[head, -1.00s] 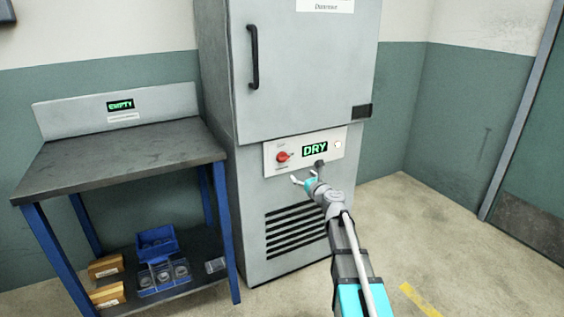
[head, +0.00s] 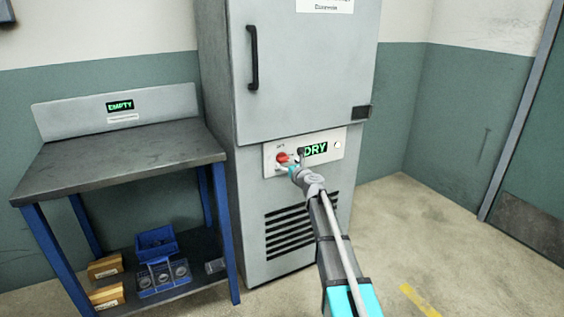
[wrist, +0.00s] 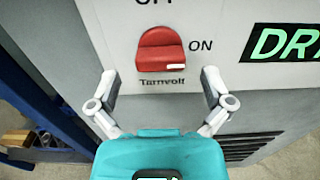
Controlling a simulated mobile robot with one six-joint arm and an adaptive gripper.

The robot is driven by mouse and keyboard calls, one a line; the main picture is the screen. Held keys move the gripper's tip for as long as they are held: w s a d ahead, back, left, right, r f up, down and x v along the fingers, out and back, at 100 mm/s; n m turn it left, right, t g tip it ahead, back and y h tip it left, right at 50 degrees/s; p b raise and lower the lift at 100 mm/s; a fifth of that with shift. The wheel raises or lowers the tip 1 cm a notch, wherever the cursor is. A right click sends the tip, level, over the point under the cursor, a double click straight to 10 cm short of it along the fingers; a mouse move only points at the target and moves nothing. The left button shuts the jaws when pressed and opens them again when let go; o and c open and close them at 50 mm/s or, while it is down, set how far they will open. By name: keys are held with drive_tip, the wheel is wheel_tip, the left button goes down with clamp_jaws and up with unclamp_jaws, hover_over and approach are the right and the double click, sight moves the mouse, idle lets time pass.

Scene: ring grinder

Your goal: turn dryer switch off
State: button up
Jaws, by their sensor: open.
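The dryer (head: 303,75) is a tall grey cabinet with a closed door. Its control panel (head: 338,140) carries a red rotary switch (head: 282,157) and a green display (head: 313,149) reading DRY. In the wrist view the red switch (wrist: 160,50) has its white mark pointing right, toward ON, with OFF partly cut off above it. My gripper (head: 289,164) is at the panel just below the switch in the head view. In the wrist view my gripper (wrist: 158,84) is open, with one finger on each side below the switch, and nothing between them.
A workbench (head: 120,165) with a display reading EMPTY (head: 120,106) stands left of the dryer. Blue bins (head: 157,242) and cardboard boxes (head: 105,268) sit on its lower shelf. The floor (head: 420,225) to the right is clear.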

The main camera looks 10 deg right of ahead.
drive_tip(key=shift+x, duration=1.4)
drive_tip(key=shift+s, duration=0.1)
drive_tip(key=c, duration=1.1)
drive_tip(key=shift+a, duration=0.3)
drive_tip(key=shift+d, duration=0.15)
